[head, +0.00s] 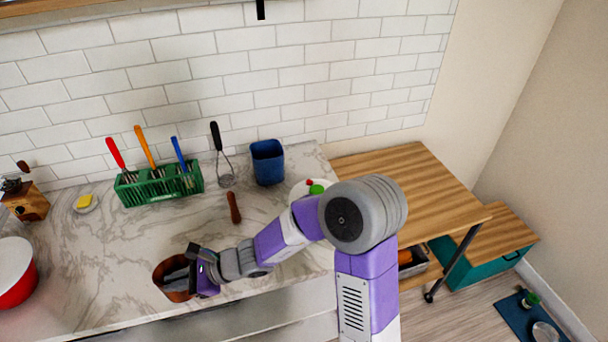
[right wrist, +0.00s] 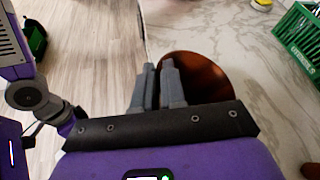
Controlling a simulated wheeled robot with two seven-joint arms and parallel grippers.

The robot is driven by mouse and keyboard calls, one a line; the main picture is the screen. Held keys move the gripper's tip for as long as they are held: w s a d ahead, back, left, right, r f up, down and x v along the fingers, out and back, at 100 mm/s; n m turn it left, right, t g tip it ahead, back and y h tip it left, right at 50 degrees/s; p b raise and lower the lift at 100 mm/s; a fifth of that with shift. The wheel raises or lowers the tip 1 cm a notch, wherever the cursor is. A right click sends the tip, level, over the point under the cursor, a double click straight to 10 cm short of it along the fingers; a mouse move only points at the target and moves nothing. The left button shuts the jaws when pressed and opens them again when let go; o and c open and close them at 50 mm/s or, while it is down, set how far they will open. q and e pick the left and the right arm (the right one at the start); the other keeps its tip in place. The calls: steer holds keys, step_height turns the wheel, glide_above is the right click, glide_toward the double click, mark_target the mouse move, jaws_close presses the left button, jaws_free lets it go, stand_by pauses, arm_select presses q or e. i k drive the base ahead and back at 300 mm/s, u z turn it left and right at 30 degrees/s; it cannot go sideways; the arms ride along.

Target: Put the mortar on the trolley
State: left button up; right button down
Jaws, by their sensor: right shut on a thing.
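The mortar (head: 158,274) is a brown wooden bowl at the front edge of the marble counter. It also shows in the right wrist view (right wrist: 207,72). My right gripper (head: 178,278) is shut on the mortar's wall, and its grey fingers (right wrist: 157,78) lie close together at the rim. I cannot tell whether the mortar touches the counter. The trolley (head: 405,180) has a wooden top, dark legs and a caster, and stands right of the counter. My right arm hides part of it. My left gripper is not in view.
A brown pestle (head: 234,207), a blue container (head: 268,162), a green utensil rack (head: 160,187), a whisk (head: 222,160) and a partly hidden plate (head: 300,190) stand on the counter (head: 110,245). A red pot (head: 15,285) is at left. The trolley's visible top is clear. A teal cabinet (head: 495,262) stands beyond it.

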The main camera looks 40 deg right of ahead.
mark_target(413, 199)
steer(key=u, duration=1.75)
steer(key=k, duration=1.9)
steer(key=z, duration=2.05)
steer(key=i, duration=0.95)
steer(key=u, duration=0.05)
